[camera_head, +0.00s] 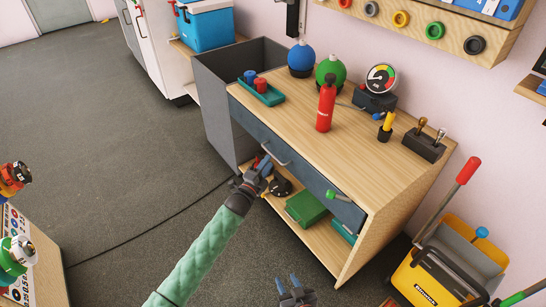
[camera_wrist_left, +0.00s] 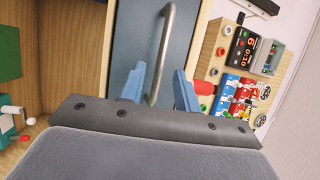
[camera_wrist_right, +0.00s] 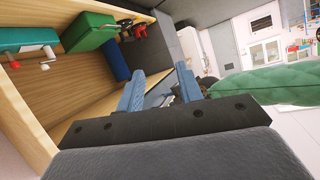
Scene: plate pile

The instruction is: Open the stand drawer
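The wooden stand (camera_head: 345,140) has a dark blue-grey drawer front (camera_head: 312,175) under its top. The drawer looks shut. A curved metal handle (camera_head: 274,155) is on the drawer front. My left gripper (camera_head: 260,164) is open at the left part of the drawer front, close to the handle. In the left wrist view the handle (camera_wrist_left: 161,60) stands upright between the two blue fingertips (camera_wrist_left: 160,85); contact cannot be told. My right gripper (camera_head: 291,286) is open and empty, low in front of the stand. The right wrist view shows its fingers apart (camera_wrist_right: 160,88).
A green box (camera_head: 306,207) is on the shelf below the drawer. A red bottle (camera_head: 326,105), a gauge (camera_head: 380,80) and a green tray (camera_head: 262,92) stand on top. A yellow bucket (camera_head: 428,283) is at the right. The floor at left is mostly clear.

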